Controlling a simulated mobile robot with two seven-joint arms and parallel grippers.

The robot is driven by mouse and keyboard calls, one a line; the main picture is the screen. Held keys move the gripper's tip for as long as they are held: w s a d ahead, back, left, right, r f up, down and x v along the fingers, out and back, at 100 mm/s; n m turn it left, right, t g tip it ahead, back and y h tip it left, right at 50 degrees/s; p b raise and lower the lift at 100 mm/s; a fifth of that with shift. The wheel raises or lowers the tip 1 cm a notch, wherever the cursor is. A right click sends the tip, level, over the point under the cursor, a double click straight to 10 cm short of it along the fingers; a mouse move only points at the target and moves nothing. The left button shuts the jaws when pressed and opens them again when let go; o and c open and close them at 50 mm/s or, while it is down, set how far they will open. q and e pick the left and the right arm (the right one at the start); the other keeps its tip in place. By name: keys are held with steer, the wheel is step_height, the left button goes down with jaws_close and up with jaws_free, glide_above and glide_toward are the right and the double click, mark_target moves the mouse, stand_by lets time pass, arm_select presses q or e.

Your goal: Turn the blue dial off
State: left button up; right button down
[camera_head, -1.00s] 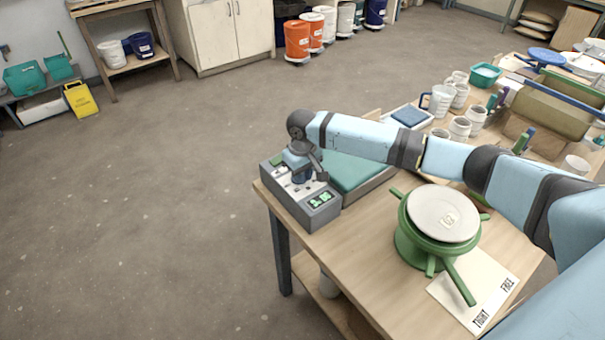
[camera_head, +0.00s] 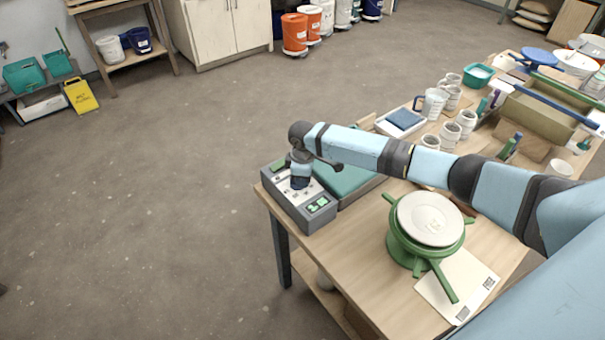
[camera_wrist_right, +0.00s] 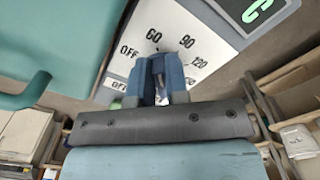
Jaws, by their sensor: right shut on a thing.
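The grey control box (camera_head: 319,221) sits at the near left corner of the wooden table, with a white face and a green lit display (camera_head: 318,205). My right gripper (camera_head: 300,184) points down over its face. In the right wrist view the gripper's fingers (camera_wrist_right: 157,80) are shut on the blue dial (camera_wrist_right: 158,66), which they mostly hide. The printed marks OFF, 60, 90 and 120 show around it on the white face (camera_wrist_right: 172,20). The dial's pointer is hidden, so its setting cannot be told. My left gripper is not in view.
A teal-topped case (camera_head: 350,178) lies right beside the box. A green banding wheel (camera_head: 408,252) with a pale round lid (camera_head: 430,218) stands nearer on the table. Pale cups (camera_head: 449,134), a jug (camera_head: 433,103) and a tray (camera_head: 402,122) stand farther back. Floor left of the table is clear.

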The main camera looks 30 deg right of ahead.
steer(key=n, duration=0.1)
steer(key=n+p, duration=0.1)
steer(key=n, duration=0.2)
steer(key=shift+w+d+r+n, duration=0.1)
steer(key=shift+w+n, duration=0.2)
steer(key=shift+w+n+p, duration=0.15)
steer(key=shift+n, duration=0.95)
steer(key=shift+w+n+p, duration=0.15)
steer(key=shift+n, duration=0.95)
steer(key=c, duration=1.1)
jaws_free()
step_height(320, 180, up, 14)
steer(key=shift+f+b, duration=0.1)
steer(key=shift+b, duration=0.65)
